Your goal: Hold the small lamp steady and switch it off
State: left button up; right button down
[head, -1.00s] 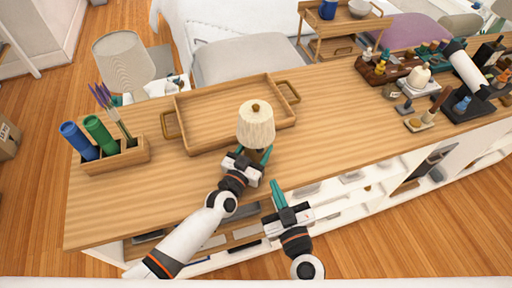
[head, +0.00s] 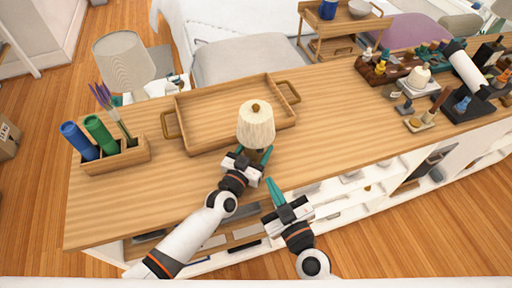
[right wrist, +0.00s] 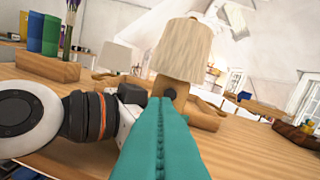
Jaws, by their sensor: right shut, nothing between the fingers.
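The small lamp (head: 256,125) has a pale ribbed shade with a brown knob and a brown base. It stands upright on the wooden counter, in front of the tray. My left gripper (head: 252,153) is at the lamp's base with its teal fingers around it; whether they press on it I cannot tell. My right gripper (head: 271,184) is shut and empty, just in front of the lamp near the counter's front edge. In the right wrist view its teal fingers (right wrist: 160,110) point towards the lamp (right wrist: 182,50) and hide part of the base.
A wooden tray (head: 190,136) with brass handles lies behind the lamp. Bottles and small items crowd the right (head: 440,80). The counter (head: 335,125) right of the lamp is clear.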

aim_at(260, 150)
jog(key=w+n+g+y, duration=0.3)
jog(key=w+n+g, duration=0.5)
jog(key=n, duration=0.9)
jog(key=shift+a+n+g+y, duration=0.3)
jog(key=shift+a+n+g, duration=0.1)
jog(key=shift+g, duration=0.4)
jog(key=shift+w, duration=0.15)
dwell(0.9)
